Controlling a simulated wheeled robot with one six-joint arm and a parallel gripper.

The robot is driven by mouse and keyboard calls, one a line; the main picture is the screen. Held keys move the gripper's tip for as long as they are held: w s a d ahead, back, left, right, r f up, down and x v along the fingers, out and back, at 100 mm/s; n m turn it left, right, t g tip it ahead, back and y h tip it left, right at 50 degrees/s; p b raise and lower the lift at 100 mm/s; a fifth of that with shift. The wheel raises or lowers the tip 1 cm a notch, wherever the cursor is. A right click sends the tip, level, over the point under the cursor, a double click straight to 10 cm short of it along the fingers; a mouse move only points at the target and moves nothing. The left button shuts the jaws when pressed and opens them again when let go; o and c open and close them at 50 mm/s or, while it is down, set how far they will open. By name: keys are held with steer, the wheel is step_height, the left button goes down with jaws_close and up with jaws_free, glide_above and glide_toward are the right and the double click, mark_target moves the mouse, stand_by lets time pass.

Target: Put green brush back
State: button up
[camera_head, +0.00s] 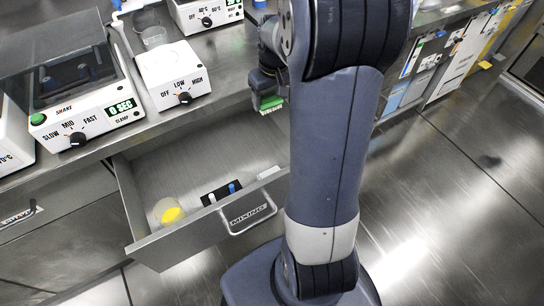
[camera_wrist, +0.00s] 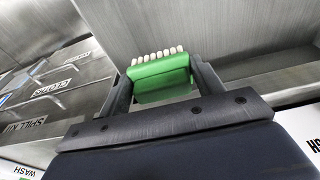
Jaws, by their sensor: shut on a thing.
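The green brush (camera_wrist: 160,76) is a green block with a row of pale bristles along its far edge in the wrist view. My gripper (camera_wrist: 158,84) is shut on it, with one dark finger on each side. In the head view the brush (camera_head: 270,103) shows as a small green piece under my gripper (camera_head: 267,92), near the counter's front edge and above the right side of the open drawer. My arm hides part of that area.
The open drawer labelled MIXING (camera_head: 152,249) holds a yellow-topped round item (camera_head: 170,212) and a black holder (camera_head: 221,193) with small blue and white pieces. A shaker (camera_head: 86,118) and a LOW/HIGH dial unit (camera_head: 172,76) stand on the counter. Floor at right is clear.

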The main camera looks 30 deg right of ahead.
steer(key=shift+s+d+f+b, duration=0.15)
steer(key=shift+d+f+b, duration=0.2)
steer(key=shift+f+b, duration=0.05)
step_height(320, 180, down, 18)
steer(key=b, duration=0.4)
steer(key=shift+r, duration=0.1)
steer(key=o, duration=1)
steer(key=shift+c, duration=0.2)
step_height(320, 180, up, 12)
steer(key=s+p, duration=0.1)
steer(key=p, duration=0.1)
steer(key=shift+s+p, duration=0.35)
steer(key=shift+s, duration=0.05)
